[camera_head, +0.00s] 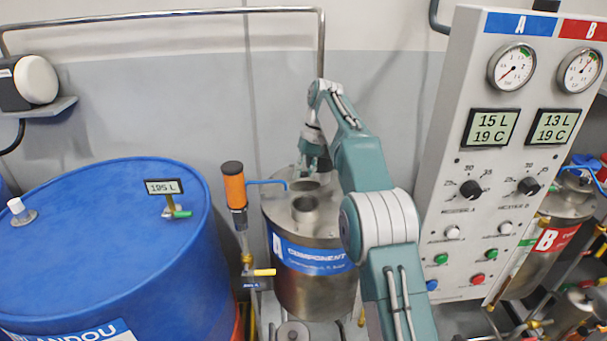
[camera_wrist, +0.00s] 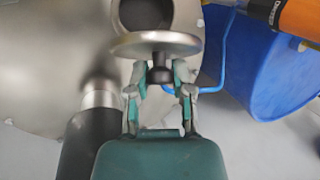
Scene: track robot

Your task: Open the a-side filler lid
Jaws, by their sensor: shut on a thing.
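The a-side tank (camera_head: 305,285) is a steel cylinder with a blue "A COMPONENT" label. Its round filler lid (camera_wrist: 155,45) shows in the wrist view as a steel disc with a black knob (camera_wrist: 160,72). The lid is tilted, seen partly edge-on, and a dark round opening (camera_wrist: 147,14) in the tank top shows beyond it. My gripper (camera_wrist: 160,78) is shut on the knob, one finger on each side. In the head view my gripper (camera_head: 314,168) is over the rear of the tank top; there the lid is hard to make out.
A steel neck (camera_head: 305,207) rises from the tank top near the front. A blue drum (camera_head: 110,240) is further left. The control panel (camera_head: 500,160) stands right of my arm.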

